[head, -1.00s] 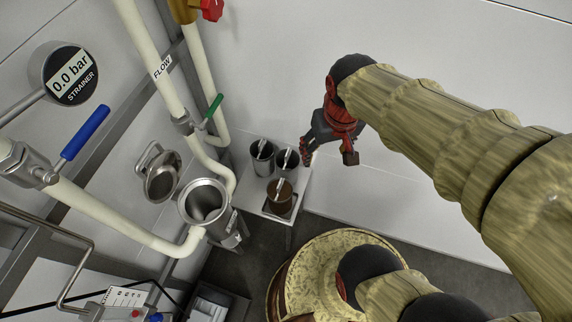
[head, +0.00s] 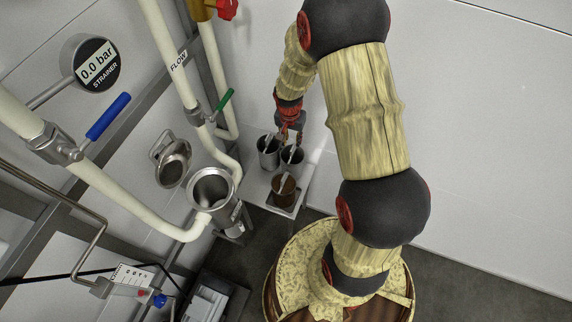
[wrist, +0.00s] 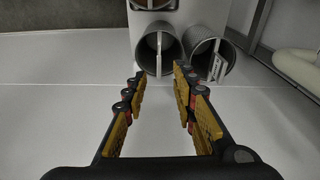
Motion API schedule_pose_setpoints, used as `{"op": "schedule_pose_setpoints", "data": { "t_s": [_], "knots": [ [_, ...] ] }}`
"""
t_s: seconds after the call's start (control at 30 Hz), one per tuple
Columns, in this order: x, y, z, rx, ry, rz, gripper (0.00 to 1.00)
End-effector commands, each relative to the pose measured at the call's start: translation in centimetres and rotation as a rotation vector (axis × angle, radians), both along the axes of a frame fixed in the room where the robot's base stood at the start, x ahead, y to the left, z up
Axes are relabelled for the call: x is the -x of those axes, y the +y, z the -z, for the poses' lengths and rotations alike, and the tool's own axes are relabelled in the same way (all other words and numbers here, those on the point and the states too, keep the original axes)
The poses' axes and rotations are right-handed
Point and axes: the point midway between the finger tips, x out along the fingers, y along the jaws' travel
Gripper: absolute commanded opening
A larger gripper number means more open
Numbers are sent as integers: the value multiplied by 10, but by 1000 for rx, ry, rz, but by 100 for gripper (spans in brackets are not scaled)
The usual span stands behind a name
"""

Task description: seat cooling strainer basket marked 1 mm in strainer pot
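The open, empty-looking metal strainer pot (head: 213,187) stands on the pipework at centre left in the head view. Two grey metal baskets stand on a small white table: a left one (head: 268,153) and a right one (head: 292,158). A brown basket (head: 284,190) stands in front of them. Each has an upright handle; I cannot read any size mark. My gripper (wrist: 158,78) is open and empty, with the nearer-left grey basket (wrist: 158,53) just ahead between its fingertips in the wrist view. The other grey basket (wrist: 211,58) is to its right. In the head view my gripper is partly hidden at the baskets' back.
The pot's round lid (head: 172,163) is swung open at its left. A blue-handled valve (head: 108,117) and a green-handled valve (head: 222,105) sit on the pipes. The gauge (head: 98,64) reads 0.0 bar. The white wall is close behind the table.

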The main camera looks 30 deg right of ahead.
Motion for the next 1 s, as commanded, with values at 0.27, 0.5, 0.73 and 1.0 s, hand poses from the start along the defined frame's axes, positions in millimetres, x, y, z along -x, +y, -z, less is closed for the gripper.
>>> {"op": "schedule_pose_setpoints", "data": {
  "t_s": [0.27, 0.5, 0.73, 1.0],
  "knots": [
    [-2, -2, 18, -4, -13, 55, 27],
    [-3, -4, 36, -4, -13, 54, 27],
    [-3, -7, 70, -4, -12, 53, 27],
    [-5, -8, 77, -4, -14, 53, 27]
  ]
}}
